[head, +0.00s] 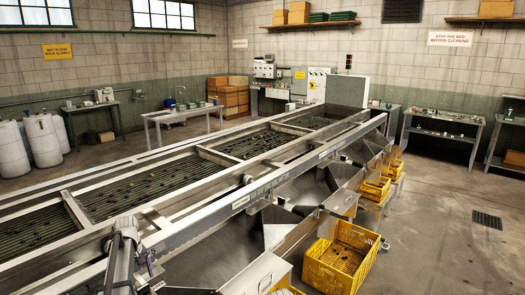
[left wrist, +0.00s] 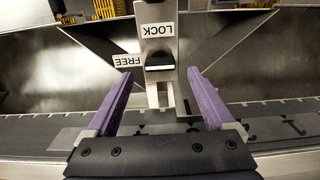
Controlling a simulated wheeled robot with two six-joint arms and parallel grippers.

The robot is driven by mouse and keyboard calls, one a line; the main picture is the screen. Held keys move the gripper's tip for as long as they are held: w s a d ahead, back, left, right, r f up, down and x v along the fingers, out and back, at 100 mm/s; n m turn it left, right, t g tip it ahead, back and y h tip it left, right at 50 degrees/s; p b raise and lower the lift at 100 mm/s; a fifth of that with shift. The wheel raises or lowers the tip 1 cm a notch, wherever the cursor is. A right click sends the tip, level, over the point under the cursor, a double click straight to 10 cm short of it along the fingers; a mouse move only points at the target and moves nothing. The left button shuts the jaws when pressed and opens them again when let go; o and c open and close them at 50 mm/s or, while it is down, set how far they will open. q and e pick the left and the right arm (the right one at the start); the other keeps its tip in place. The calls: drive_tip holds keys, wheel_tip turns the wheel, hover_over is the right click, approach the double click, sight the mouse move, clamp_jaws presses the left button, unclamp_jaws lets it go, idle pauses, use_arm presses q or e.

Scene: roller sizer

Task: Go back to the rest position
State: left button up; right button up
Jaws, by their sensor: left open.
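My left gripper (left wrist: 158,78) is open and empty, its two purple fingers spread apart. Just beyond and between the fingertips is a black-handled latch (left wrist: 160,62) on a pale metal plate, and I cannot tell how far off it is. A LOCK label (left wrist: 157,30) and a FREE label (left wrist: 127,61) appear upside down; the handle is level with FREE. In the head view, my left gripper is small and partly hidden at the bottom left (head: 148,262), near the sizer's (head: 290,155) front rail. My right gripper is not in view.
The long roller sizer fills the middle, with small dark and yellowish fruit on its rollers. Metal chutes (head: 285,222) and yellow crates (head: 340,258) line its right side. The floor (head: 440,215) to the right is mostly clear. Benches stand by the far walls.

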sight(143, 288)
use_arm(q)
wheel_tip(143, 288, up, 3)
drive_tip(key=shift+p, duration=1.15)
wheel_tip(143, 288, down, 8)
drive_tip(key=b, duration=0.8)
drive_tip(key=shift+f, duration=0.2)
drive_tip(key=m, duration=0.3)
drive_tip(key=shift+r, duration=0.15)
drive_tip(key=m, duration=1.4)
drive_tip(key=shift+s, duration=0.1)
